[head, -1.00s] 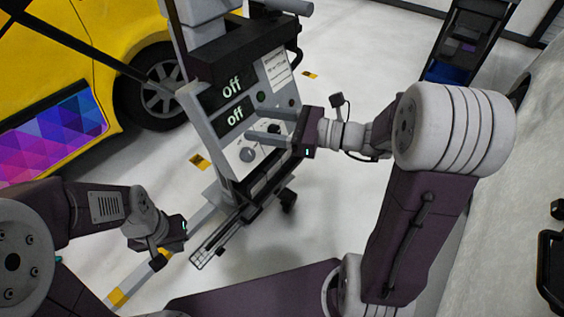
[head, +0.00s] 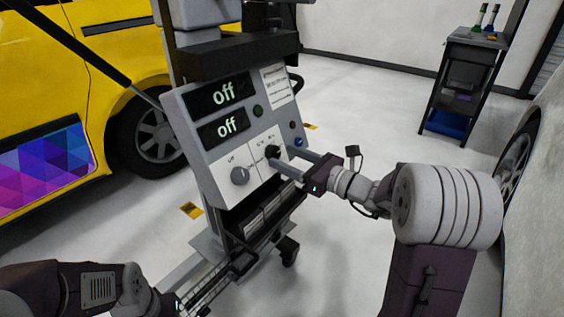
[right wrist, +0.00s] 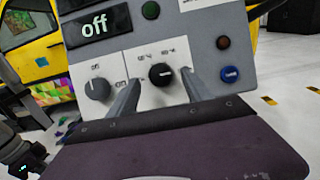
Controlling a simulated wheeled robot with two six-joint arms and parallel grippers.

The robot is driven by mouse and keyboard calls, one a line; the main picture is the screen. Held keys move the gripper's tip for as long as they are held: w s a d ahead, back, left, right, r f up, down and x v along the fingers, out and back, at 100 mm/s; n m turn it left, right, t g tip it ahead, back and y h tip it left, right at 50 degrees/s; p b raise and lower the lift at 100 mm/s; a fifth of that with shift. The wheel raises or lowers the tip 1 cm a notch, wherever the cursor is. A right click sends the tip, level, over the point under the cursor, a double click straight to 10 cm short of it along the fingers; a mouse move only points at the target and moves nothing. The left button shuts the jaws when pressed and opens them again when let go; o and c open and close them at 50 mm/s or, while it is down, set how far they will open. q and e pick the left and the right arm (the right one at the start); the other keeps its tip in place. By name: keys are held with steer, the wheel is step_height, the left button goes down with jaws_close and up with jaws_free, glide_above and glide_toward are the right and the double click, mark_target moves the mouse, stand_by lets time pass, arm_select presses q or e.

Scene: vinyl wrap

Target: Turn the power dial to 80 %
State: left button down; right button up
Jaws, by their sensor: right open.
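The control panel (head: 256,165) stands on a wheeled cart, with a black dial (head: 272,151) and a grey dial (head: 239,176) to its left. The black dial, seemingly the power dial, also shows in the right wrist view (right wrist: 160,74); its small scale marks are hard to read. My right gripper (head: 279,159) is open, its fingers reaching toward the panel on either side of the black dial. I cannot tell whether they touch it. Two displays (head: 222,94) read "off". My left gripper (head: 172,302) is low at the left, partly cut off, its jaws unclear.
A green button (head: 258,111) and a blue button (head: 298,141) sit near the black dial. A yellow car (head: 90,60) with a patterned wrap panel (head: 45,168) stands at the left. A tool cart (head: 462,85) is at the back right.

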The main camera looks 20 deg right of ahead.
steer(key=shift+x, duration=1.05)
jaws_close()
steer(key=shift+d, duration=0.1)
